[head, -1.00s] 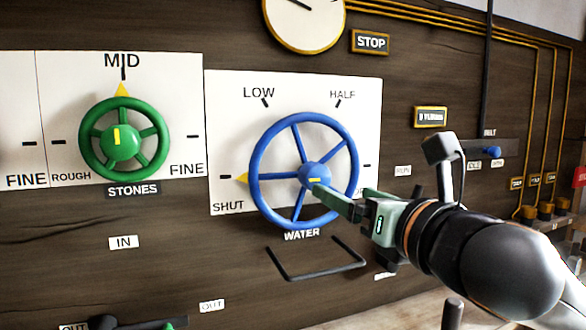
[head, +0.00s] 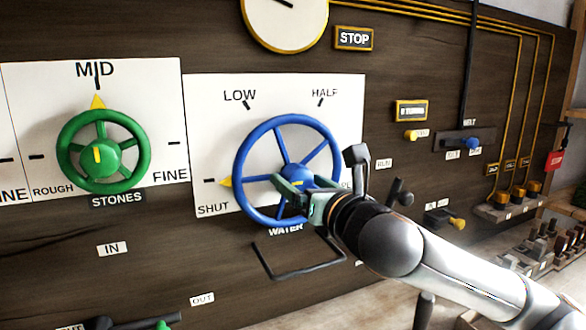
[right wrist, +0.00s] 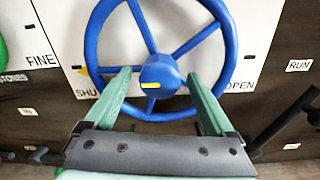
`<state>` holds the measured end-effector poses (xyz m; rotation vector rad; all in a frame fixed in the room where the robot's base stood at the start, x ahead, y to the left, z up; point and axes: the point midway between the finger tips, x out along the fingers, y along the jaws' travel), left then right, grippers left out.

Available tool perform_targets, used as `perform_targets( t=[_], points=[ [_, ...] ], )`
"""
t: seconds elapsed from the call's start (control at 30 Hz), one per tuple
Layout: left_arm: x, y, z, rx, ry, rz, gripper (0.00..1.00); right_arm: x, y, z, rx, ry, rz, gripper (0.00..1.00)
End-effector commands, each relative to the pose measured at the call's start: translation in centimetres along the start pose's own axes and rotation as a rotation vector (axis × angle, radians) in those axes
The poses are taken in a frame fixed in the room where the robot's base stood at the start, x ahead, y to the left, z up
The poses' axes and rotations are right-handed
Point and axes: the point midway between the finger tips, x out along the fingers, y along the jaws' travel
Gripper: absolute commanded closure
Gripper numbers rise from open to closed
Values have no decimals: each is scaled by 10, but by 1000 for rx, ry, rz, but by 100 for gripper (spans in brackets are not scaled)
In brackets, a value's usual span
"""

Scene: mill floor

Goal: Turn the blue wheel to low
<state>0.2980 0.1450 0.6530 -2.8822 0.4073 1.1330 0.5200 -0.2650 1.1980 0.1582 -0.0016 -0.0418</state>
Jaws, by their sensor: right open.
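The blue wheel (head: 288,119) stands on a white panel, labelled WATER below. Its yellow pointer (head: 225,182) is at the left, by the SHUT mark. The LOW mark (head: 240,96) is above the wheel's upper left and HALF (head: 324,92) at its upper right. My right gripper (head: 291,183) is in front of the wheel's hub. In the right wrist view my open fingers (right wrist: 159,73) lie either side of the blue hub (right wrist: 160,70), with gaps showing; whether they touch any spoke I cannot tell. My left gripper is out of view.
A green wheel (head: 101,155) labelled STONES is to the left, its pointer at MID. A black bar handle (head: 298,273) juts out below the blue wheel. A lever with a blue knob (head: 473,143) and a yellow-knobbed one (head: 457,223) are to the right.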

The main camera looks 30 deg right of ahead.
Motion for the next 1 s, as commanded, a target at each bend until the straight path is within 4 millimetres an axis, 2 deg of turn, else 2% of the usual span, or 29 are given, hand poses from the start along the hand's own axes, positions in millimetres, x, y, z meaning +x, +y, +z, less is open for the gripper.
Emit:
perform_targets(
  t=[0.1, 0.3, 0.67, 1.0],
  points=[
    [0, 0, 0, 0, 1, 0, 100, 18, 0, 1, 1, -2, -1, 11],
    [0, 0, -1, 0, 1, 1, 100, 34, 0, 0, -1, -1, 0, 11],
    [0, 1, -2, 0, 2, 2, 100, 37, 0, 0, -1, -1, 0, 12],
    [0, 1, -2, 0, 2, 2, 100, 36, 0, 1, -1, -1, 0, 51]
  ],
)
